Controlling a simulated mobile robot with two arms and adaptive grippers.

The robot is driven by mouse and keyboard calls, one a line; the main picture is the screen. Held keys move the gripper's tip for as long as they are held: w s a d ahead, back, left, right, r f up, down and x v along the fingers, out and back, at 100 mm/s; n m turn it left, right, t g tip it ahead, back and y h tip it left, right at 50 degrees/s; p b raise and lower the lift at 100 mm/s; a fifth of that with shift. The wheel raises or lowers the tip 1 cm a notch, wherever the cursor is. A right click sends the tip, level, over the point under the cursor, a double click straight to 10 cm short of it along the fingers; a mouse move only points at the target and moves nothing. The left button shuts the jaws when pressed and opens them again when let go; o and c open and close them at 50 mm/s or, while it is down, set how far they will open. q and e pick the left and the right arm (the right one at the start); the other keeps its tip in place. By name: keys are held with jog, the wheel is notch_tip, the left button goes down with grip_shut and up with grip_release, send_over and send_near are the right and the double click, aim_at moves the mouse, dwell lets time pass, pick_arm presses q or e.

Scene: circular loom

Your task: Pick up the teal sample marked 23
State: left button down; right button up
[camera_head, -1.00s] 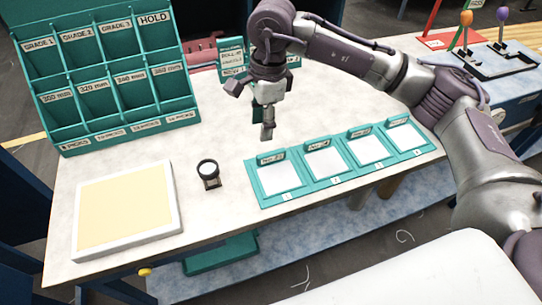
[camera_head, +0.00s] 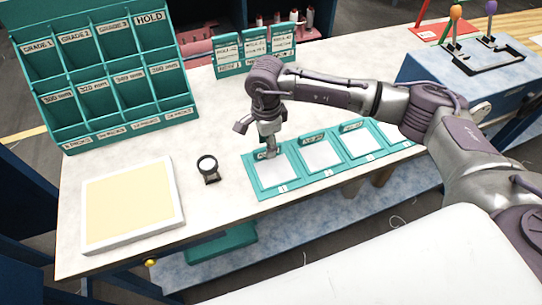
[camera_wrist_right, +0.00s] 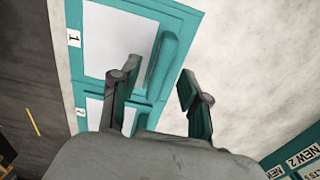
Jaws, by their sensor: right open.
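Teal samples with white label strips stand at the back edges of the numbered places of a teal tray (camera_head: 294,185). The sample at place 1 (camera_head: 260,155) is partly hidden by my right gripper (camera_head: 270,150), and its number is too small to read. In the right wrist view this sample is a rounded teal bar (camera_wrist_right: 166,58) next to the white square of place 1. My right gripper is open (camera_wrist_right: 154,82), its two fingers apart on either side of the bar's line. I cannot tell whether they touch it. My left gripper is not in view.
A small magnifier (camera_head: 208,168) stands left of the tray, and a white-framed cream panel (camera_head: 177,206) lies farther left. A teal compartment rack (camera_head: 120,137) stands at the back left. Teal label cards (camera_head: 228,65) stand behind my right arm.

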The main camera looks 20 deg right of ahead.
jog(key=shift+f, duration=0.85)
grip_shut()
jog(key=shift+r, duration=0.15)
